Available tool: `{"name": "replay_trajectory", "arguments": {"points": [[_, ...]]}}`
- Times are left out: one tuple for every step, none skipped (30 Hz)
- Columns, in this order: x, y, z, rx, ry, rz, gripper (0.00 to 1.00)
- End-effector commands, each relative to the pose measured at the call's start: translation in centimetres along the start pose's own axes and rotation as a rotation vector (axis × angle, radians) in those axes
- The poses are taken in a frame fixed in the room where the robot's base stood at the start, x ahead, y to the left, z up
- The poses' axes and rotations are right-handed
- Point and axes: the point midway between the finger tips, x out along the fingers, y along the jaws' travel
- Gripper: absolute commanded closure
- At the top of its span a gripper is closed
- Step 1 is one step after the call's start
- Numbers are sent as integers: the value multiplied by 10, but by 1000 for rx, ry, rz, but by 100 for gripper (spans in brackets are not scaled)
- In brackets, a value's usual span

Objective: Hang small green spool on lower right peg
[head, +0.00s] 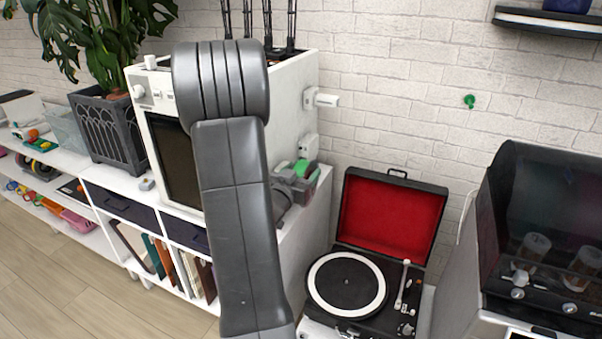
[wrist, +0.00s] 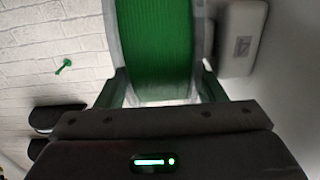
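The small green spool (wrist: 155,45) has green filament between pale flanges. It fills the top middle of the wrist view, with my gripper's fingers against both sides. In the head view, my gripper (head: 292,184) is shut on the spool (head: 307,168), close to the right side of the white printer (head: 285,100). The upper right peg (head: 326,100) is bare. The lower right peg's white mount (head: 309,144) is just above the spool; its peg is mostly hidden. A white mount (wrist: 240,38) is beside the spool in the wrist view. I cannot tell whether the spool touches the peg.
A green hook (head: 469,101) is on the brick wall. An open record player (head: 347,286) with a red-lined lid stands below right. A dark-hooded machine (head: 548,230) is at far right. A plant pot (head: 108,130) stands left of the printer on the white shelf.

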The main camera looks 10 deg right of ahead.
Motion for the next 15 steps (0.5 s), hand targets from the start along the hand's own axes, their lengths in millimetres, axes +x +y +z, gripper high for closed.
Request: {"name": "replay_trajectory", "arguments": {"points": [[0, -1, 0, 0, 1, -3, 34], [0, -2, 0, 0, 1, -3, 34], [0, -2, 0, 0, 1, -4, 34], [0, -2, 0, 0, 0, -4, 34], [0, -2, 0, 0, 0, -4, 34], [0, -2, 0, 0, 0, -4, 34], [0, -2, 0, 0, 0, -4, 34], [0, -2, 1, 0, -2, -4, 34], [0, -2, 1, -1, -2, -5, 34], [-1, -2, 1, -1, -2, -5, 34], [-2, -2, 1, -1, -2, -5, 34], [-5, -2, 1, -1, -2, -6, 34], [-8, -2, 1, 0, -2, -7, 34], [-11, -3, 1, 0, -2, -7, 34], [-17, -3, 1, 0, -1, -7, 34]]}}
